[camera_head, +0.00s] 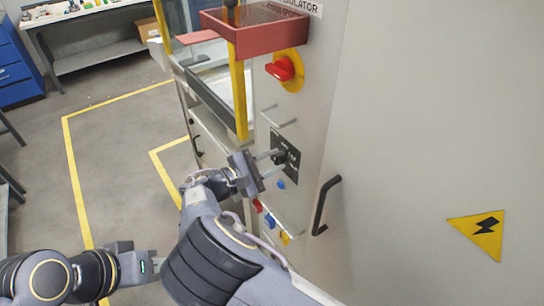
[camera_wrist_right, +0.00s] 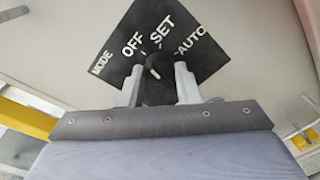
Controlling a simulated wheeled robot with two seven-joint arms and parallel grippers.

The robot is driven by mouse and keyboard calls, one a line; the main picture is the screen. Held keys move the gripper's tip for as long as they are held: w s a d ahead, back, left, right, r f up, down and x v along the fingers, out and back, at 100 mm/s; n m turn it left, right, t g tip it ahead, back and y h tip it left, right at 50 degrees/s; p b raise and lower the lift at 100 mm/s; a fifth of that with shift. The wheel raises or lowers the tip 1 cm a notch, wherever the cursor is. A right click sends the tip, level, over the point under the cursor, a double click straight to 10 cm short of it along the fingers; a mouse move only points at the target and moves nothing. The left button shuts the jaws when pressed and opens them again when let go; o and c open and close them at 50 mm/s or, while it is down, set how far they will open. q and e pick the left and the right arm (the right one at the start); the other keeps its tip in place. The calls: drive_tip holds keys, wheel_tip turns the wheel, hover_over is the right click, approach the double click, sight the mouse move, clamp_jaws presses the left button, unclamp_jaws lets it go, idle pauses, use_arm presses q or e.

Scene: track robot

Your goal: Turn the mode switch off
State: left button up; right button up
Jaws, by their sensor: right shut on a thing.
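The mode switch is a black knob on a black square plate (camera_head: 292,152) on the grey cabinet front. In the right wrist view the plate (camera_wrist_right: 190,30) carries white words MODE, OFF, SET and AUTO, and the dark knob (camera_wrist_right: 157,72) sits at its middle. I cannot tell for certain which word the knob points to. My right gripper (camera_head: 275,157) reaches the switch from the left, and its two pale fingers (camera_wrist_right: 159,85) are shut on the knob, one on each side. My left gripper (camera_head: 152,266) is low at the left, away from the cabinet; its fingers are unclear.
A red rotary isolator on a yellow disc (camera_head: 285,69) is above the plate, beside a red box (camera_head: 258,30). A black door handle (camera_head: 325,205) is to the right. Small blue, red and yellow parts are below. A yellow post (camera_head: 239,95) stands left. The floor at left is clear.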

drive_tip(key=shift+n+p, duration=0.35)
drive_tip(key=shift+n, duration=0.45)
drive_tip(key=o, duration=1)
drive_tip(key=shift+c, duration=0.2)
drive_tip(key=shift+a, duration=0.1)
drive_tip(key=b+v, duration=0.2)
drive_tip(key=v, duration=0.5)
drive_tip(key=shift+s+a, duration=0.2)
drive_tip(key=shift+a, duration=0.15)
drive_tip(key=shift+a, duration=0.1)
